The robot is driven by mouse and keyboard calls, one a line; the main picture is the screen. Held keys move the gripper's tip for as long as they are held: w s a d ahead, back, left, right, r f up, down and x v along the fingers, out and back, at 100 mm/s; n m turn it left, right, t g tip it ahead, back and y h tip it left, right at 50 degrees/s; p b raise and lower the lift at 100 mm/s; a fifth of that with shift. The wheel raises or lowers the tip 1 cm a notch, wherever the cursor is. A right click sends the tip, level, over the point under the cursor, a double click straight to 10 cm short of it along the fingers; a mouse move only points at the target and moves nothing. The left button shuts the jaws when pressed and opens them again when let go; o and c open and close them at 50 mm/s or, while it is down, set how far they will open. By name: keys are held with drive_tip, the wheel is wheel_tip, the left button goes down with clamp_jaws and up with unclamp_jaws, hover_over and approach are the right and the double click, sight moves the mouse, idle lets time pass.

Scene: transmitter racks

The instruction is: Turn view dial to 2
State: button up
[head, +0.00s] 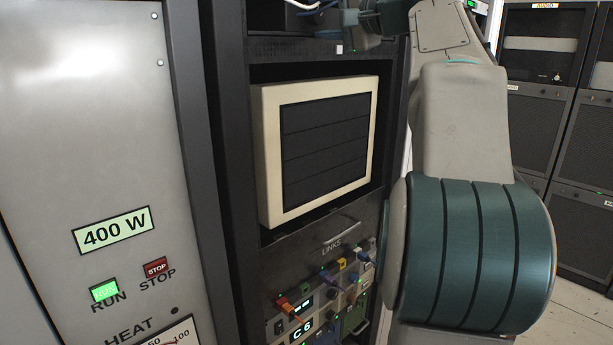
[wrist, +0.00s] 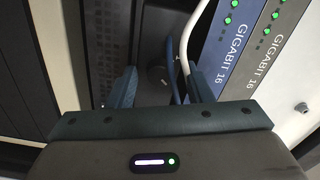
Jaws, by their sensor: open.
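No view dial with a readable number or pointer can be made out. My gripper (wrist: 160,85) is open in the wrist view, its two teal fingers apart. A dark, roundish shape (wrist: 156,74) shows between the fingers on a dark surface. I cannot tell whether it is the dial or whether the fingers touch it. In the head view my gripper (head: 352,20) is at the top of the rack, partly cut off by the frame edge. A cream-framed monitor (head: 264,150) with a dark screen divided into bands sits in the rack below it.
A blue Gigabit 16 unit (wrist: 232,50) and a grey one (wrist: 270,45) stand at right in the wrist view. A white cable (wrist: 187,45) runs close to the right finger. A links panel (head: 335,245) with coloured plugs is below the monitor. A grey 400 W cabinet (head: 90,130) stands left.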

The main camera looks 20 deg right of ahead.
drive_tip(key=n+b, duration=0.1)
drive_tip(key=n, duration=0.1)
drive_tip(key=n+b, duration=0.1)
drive_tip(key=n, duration=0.1)
drive_tip(key=shift+w+d+f+n, duration=0.1)
drive_tip(key=shift+f+n, duration=0.1)
drive_tip(key=shift+n, duration=1.3)
drive_tip(key=n+b, duration=0.1)
drive_tip(key=n, duration=0.2)
drive_tip(key=n+b, duration=0.1)
drive_tip(key=n, duration=0.3)
drive_tip(key=shift+r+n, duration=0.1)
drive_tip(key=shift+n, duration=0.2)
drive_tip(key=b+v, duration=0.4)
drive_tip(key=v, duration=1)
drive_tip(key=w+a+f+m+g+h+b, duration=0.1)
drive_tip(key=w+a+f+m+g, duration=0.15)
drive_tip(key=f, duration=0.55)
drive_tip(key=w+a+f+m+g+h+b, duration=0.15)
drive_tip(key=w+f, duration=0.25)
drive_tip(key=f, duration=0.5)
drive_tip(key=a+f+m+g, duration=0.1)
drive_tip(key=a+f, duration=0.3)
drive_tip(key=f, duration=0.5)
drive_tip(key=s+a+f+m+g+b, duration=0.1)
drive_tip(key=a+f+g, duration=0.2)
drive_tip(key=f, duration=0.6)
drive_tip(key=shift+a, duration=0.65)
